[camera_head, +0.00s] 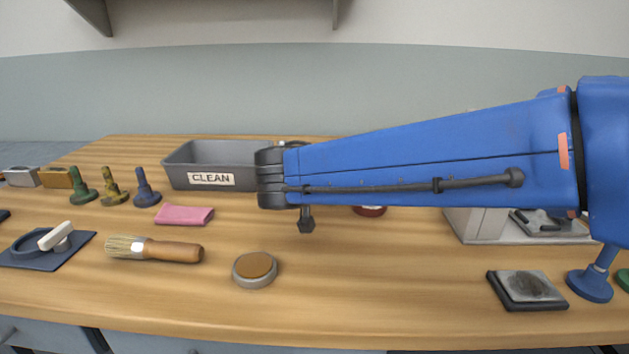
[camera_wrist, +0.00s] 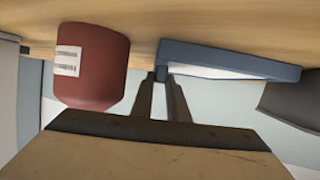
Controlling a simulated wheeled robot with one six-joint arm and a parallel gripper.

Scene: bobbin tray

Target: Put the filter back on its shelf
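A flat panel with a blue frame and a pale face (camera_wrist: 235,57), possibly the filter, shows in the wrist view. It is not seen in the head view, where my arm covers that area. My gripper (camera_wrist: 161,80) has its two fingers close together at the near corner of the panel. A small dark piece lies at the fingertips. I cannot tell whether the fingers hold it. In the head view, my gripper (camera_head: 306,220) is a small dark shape below the arm, mostly hidden. No shelf is clearly identified.
A red cylinder with a label (camera_wrist: 105,75) stands beside the fingers; its base (camera_head: 370,211) shows under my arm. A grey CLEAN tray (camera_head: 180,180) stands behind left. A brush (camera_head: 155,249), round tin (camera_head: 254,269) and pink cloth (camera_head: 184,215) lie in front. Bare wood lies front centre.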

